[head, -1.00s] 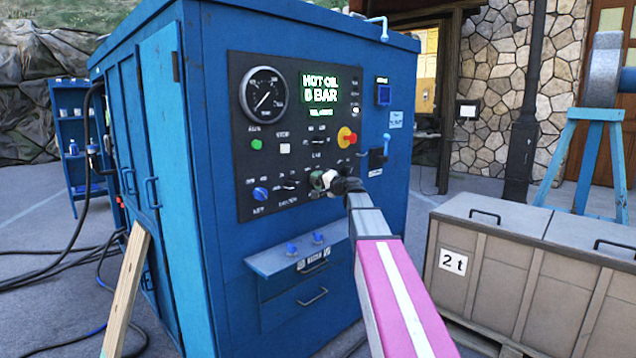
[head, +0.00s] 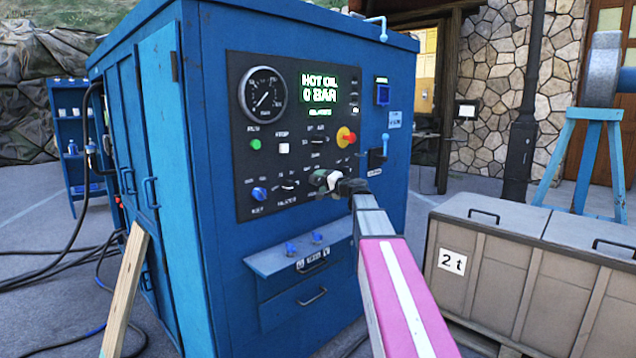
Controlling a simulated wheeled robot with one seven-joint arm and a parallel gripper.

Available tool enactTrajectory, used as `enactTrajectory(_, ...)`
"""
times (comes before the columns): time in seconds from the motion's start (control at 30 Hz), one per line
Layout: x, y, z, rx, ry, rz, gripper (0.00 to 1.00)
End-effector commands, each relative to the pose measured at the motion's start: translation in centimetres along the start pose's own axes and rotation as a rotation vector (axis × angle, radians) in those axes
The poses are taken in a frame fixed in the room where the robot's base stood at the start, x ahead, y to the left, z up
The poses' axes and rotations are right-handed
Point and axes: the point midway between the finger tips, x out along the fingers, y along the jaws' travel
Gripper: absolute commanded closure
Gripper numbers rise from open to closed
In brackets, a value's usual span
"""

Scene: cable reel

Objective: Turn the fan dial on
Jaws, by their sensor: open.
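The control panel (head: 300,135) is a black plate on the front of a blue cabinet (head: 225,250). It carries several switches and knobs with labels too blurred to read, so I cannot tell which one is the fan dial. A blue knob (head: 259,194) sits at its lower left, and a small black dial (head: 289,185) sits to the right of that. My gripper (head: 318,181) is at the panel's lower right, right of the black dial. Its fingers are small and partly hidden by the wrist, and they look empty. I cannot tell whether they touch the panel.
A red knob on a yellow plate (head: 346,137) is above my gripper. A shelf (head: 300,257) with small blue fittings juts out below the panel. A beige crate (head: 540,275) marked 2 t stands at right. A wooden plank (head: 125,290) leans against the cabinet's left side.

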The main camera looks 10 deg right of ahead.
Motion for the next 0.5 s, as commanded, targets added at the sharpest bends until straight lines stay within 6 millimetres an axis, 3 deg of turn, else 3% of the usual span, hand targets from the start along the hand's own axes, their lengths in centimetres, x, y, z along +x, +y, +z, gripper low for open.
enactTrajectory(0.2, -4.6, 0.0, 0.1, 0.000, 0.002, 0.000, 0.31)
enactTrajectory(0.5, -7.9, 0.0, 0.0, 0.000, 0.001, 0.000, 0.31)
